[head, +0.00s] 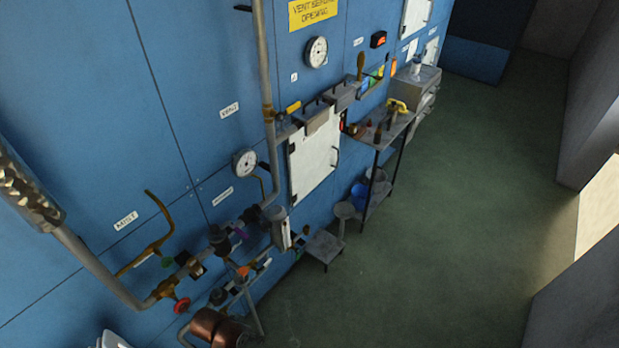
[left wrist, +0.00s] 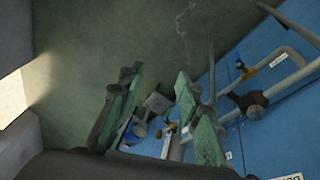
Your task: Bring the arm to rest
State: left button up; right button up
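My left gripper (left wrist: 157,84) shows in the left wrist view. Its two dark fingers with green pads stand well apart, so it is open. I see nothing held between the pads; only the background with small grey objects and pipes shows through the gap. In the head view neither gripper is in view. A white piece at the lower left edge there may be part of my arm, but I cannot tell. My right gripper does not show in either view. No sock or board can be made out.
A blue panel wall (head: 190,95) carries pipes, valves, a red handwheel (head: 181,305), an upper gauge (head: 316,52) and a lower gauge (head: 245,163). A metal shelf (head: 392,130) and a low stool (head: 324,246) stand against it. The green floor (head: 450,220) to the right is clear.

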pick_arm(q)
jog(key=s+a+r+n+t+y, duration=0.1)
jog(key=s+a+r+n+y, duration=0.15)
jog(key=s+a, duration=0.45)
jog(key=s+a+r+n+y, duration=0.1)
jog(key=s+a+r+y, duration=0.2)
jog(key=a, duration=0.7)
notch_tip(320, 180, down, 35)
jog(key=s+d+h+b, duration=0.2)
jog(key=b, duration=0.4)
jog(key=s+f+m+g+b, duration=0.1)
jog(key=s+f+b, duration=0.4)
jog(key=s+f, duration=1.5)
notch_tip(320, 180, down, 4)
jog(key=shift+a+f+g, duration=0.1)
jog(key=shift+a+g, duration=0.05)
jog(key=shift+g, duration=0.45)
